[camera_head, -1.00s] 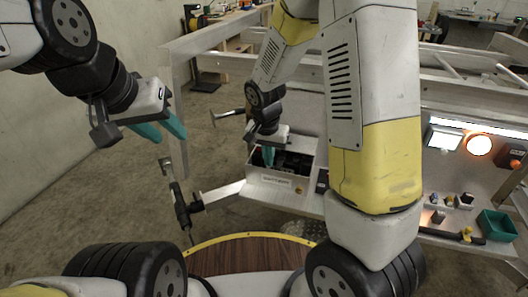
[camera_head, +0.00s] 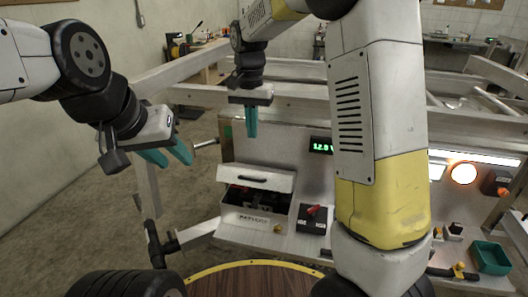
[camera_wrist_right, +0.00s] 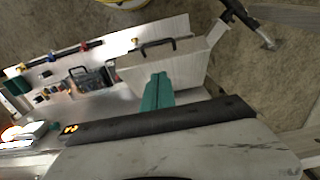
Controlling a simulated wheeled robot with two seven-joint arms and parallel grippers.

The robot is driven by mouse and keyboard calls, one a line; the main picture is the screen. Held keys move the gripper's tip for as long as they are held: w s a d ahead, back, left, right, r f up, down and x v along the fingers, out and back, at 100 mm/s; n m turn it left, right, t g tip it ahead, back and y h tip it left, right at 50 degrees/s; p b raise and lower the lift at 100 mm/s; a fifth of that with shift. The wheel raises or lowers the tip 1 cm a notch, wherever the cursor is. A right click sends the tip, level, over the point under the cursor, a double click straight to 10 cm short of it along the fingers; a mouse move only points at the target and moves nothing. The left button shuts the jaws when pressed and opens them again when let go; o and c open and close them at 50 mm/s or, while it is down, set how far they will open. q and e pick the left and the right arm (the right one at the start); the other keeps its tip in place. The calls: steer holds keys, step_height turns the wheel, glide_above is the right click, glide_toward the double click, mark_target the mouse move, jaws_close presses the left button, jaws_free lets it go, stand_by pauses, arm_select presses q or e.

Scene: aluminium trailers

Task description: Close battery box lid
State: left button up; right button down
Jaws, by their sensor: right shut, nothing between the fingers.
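The battery box (camera_head: 252,219) is a grey metal box with a label on its front, on the trailer's front panel. Its lid (camera_head: 280,183) is raised and tilted over the back, with a dark handle. A dark gap shows the contents below it. In the right wrist view the lid (camera_wrist_right: 185,72) shows as a pale panel with a black handle. My right gripper (camera_head: 251,122) is above and behind the lid, pointing down, shut and empty; its teal fingers also show in the wrist view (camera_wrist_right: 157,90). My left gripper (camera_head: 167,153) is open and empty, left of the box.
A red-handled switch (camera_head: 313,213) sits just right of the box. A green display (camera_head: 321,147) is behind it. A teal tray (camera_head: 490,258) and a lit round lamp (camera_head: 463,174) are further right. Trailer rails (camera_head: 300,103) run behind my right gripper.

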glide_above(254, 172)
step_height(254, 172, down, 10)
steer(key=shift+r, duration=0.2)
steer(key=shift+s+a+f, duration=0.25)
steer(key=shift+s+f, duration=0.5)
steer(key=shift+s, duration=0.15)
steer(key=shift+s+a+f, duration=0.15)
steer(key=shift+s+f, duration=0.25)
steer(key=shift+f, duration=0.05)
steer(key=s+a+f+t, duration=0.1)
steer(key=s+f, duration=0.3)
steer(key=f, duration=0.8)
steer(key=shift+a, duration=0.15)
steer(key=shift+f, duration=0.15)
